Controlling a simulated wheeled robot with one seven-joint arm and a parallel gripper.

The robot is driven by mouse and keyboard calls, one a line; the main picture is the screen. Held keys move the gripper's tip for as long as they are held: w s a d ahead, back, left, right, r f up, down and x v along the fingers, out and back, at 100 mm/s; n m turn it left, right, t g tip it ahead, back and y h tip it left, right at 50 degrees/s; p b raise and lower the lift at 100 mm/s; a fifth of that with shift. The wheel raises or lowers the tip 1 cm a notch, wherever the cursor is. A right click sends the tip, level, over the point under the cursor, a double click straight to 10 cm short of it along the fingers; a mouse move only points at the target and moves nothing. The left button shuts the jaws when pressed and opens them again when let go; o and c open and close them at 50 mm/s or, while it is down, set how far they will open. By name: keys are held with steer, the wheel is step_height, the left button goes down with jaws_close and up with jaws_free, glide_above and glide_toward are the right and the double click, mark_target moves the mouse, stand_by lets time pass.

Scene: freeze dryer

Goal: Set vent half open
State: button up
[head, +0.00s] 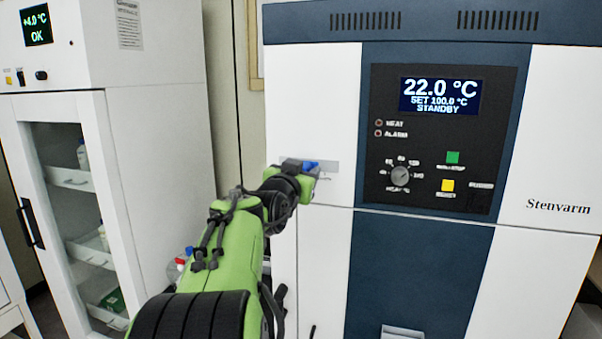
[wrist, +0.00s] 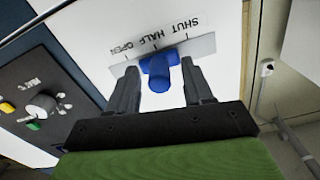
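The vent is a blue lever (wrist: 159,72) on a pale plate (wrist: 203,47) marked SHUT, HALF and OPEN, upside down in the wrist view. The blue part sits near the plate's middle, below the HALF mark; its exact setting is hard to tell. My gripper (wrist: 158,69) is open, with one finger on each side of the lever. Small gaps seem to show beside it. In the head view my gripper (head: 298,172) is at the plate (head: 330,166) on the white cabinet front, with a bit of the blue lever (head: 311,165) showing.
A dark control panel (head: 440,140) with a display reading 22.0 °C, STANDBY, a dial (head: 400,175) and green and yellow buttons is right of the vent. A white glass-door cabinet (head: 160,140) stands to the left. A wall and pipe show in the wrist view.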

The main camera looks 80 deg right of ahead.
steer(key=w+a+b, duration=0.1)
steer(key=a+b, duration=0.2)
steer(key=a, duration=1.2)
steer(key=shift+w+a+b, duration=0.2)
steer(key=shift+a+b, duration=0.2)
